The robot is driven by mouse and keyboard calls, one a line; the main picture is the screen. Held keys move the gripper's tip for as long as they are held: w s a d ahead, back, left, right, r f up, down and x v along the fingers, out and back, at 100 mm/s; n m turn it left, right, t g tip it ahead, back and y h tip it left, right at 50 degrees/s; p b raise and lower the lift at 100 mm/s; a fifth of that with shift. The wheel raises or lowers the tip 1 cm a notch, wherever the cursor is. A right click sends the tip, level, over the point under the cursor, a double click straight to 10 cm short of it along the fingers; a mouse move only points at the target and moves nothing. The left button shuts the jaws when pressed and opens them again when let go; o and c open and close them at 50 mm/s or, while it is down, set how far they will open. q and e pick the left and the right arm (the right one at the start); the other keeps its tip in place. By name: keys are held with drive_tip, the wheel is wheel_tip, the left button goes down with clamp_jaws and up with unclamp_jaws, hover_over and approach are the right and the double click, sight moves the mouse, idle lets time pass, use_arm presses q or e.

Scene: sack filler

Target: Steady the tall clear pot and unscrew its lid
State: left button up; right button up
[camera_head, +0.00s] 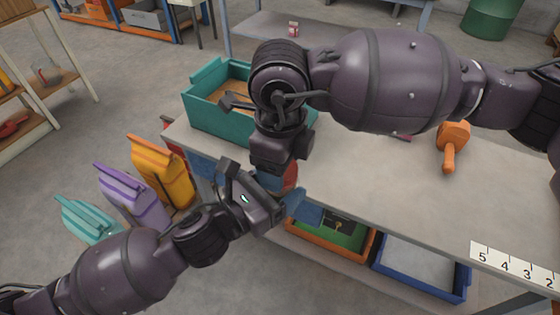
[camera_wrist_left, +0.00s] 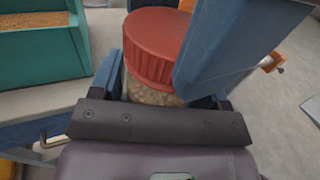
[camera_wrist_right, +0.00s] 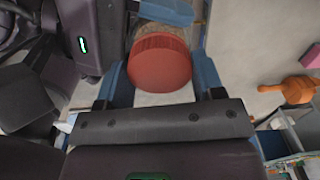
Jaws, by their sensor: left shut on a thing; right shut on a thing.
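The tall clear pot (camera_wrist_left: 150,94) holds pale, bead-like contents and has a ribbed red lid (camera_wrist_left: 155,45) seated on top. My left gripper (camera_head: 277,198) is shut around the pot's body below the lid. My right gripper (camera_wrist_right: 160,78) is shut on the lid, with its blue fingers at either side of it; the lid (camera_wrist_right: 160,65) fills the gap in the right wrist view. In the head view only a strip of the lid (camera_head: 291,176) shows, and the right gripper and wrist hide most of the pot.
A teal crate (camera_head: 205,118) of grain-like material stands on the grey bench (camera_head: 400,190) behind the pot. An orange tool (camera_head: 453,142) lies to the right. Orange (camera_head: 164,170), purple (camera_head: 133,198) and teal (camera_head: 88,220) bags stand at left. A blue-rimmed bin (camera_head: 425,283) sits below the bench.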

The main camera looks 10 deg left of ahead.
use_arm(q)
drive_tip(key=shift+s+d, duration=0.1)
use_arm(e)
drive_tip(key=n, duration=0.7)
drive_tip(key=shift+a+r, duration=0.1)
drive_tip(key=shift+a, duration=0.05)
drive_tip(key=n, duration=0.5)
drive_tip(key=shift+n, duration=0.4)
drive_tip(key=n, duration=0.5)
drive_tip(key=shift+w, duration=0.15)
drive_tip(key=n, duration=0.6)
drive_tip(key=shift+w+n, duration=0.2)
drive_tip(key=shift+n, duration=0.2)
drive_tip(key=shift+r, duration=0.3)
use_arm(q)
drive_tip(key=shift+f, duration=0.1)
use_arm(e)
drive_tip(key=shift+r, duration=0.55)
drive_tip(key=shift+s+r, duration=0.1)
drive_tip(key=shift+r, duration=0.1)
drive_tip(key=shift+s+r, duration=0.1)
